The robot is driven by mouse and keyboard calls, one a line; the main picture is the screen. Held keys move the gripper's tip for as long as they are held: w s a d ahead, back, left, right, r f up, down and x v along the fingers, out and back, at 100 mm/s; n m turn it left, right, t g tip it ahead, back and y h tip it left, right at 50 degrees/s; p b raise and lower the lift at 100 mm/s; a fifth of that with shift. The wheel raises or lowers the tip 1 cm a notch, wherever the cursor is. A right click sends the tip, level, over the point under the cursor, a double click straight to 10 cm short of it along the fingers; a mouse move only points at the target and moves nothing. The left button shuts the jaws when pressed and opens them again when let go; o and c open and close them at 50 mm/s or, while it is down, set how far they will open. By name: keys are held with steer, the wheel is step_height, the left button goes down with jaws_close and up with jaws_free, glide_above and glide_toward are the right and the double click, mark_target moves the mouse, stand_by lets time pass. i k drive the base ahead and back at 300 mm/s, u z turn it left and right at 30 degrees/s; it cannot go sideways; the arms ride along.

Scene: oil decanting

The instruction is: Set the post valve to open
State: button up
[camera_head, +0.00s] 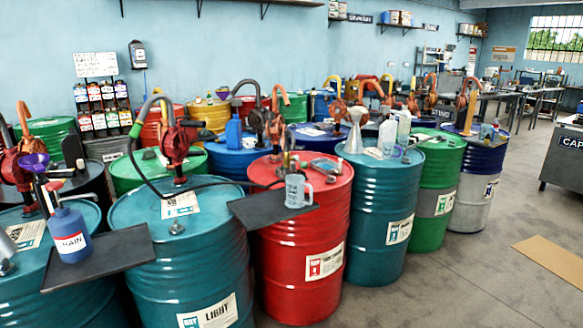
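I cannot pick out the post valve or read its setting. A red hand pump (174,140) stands on the teal drum (190,262) labelled LIGHT. A black hose (140,170) with a green band runs from this pump area toward the right. A grey jug (296,191) with a handle and a label stands on a dark tray (252,212) at the red drum (303,262). A slim upright fitting stands just behind the jug, too small to make out. My gripper is not in view.
A blue bottle (70,235) labelled MAIN stands on another dark tray (112,256) at left. Several drums with pumps, funnels and bottles crowd behind. A teal drum (377,232) stands right of the red one. The grey floor (450,285) at right is open, with a tan mat (552,258).

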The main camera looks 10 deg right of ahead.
mark_target(304, 165)
steer(key=u, duration=0.8)
steer(key=i, duration=0.5)
steer(key=z, duration=0.1)
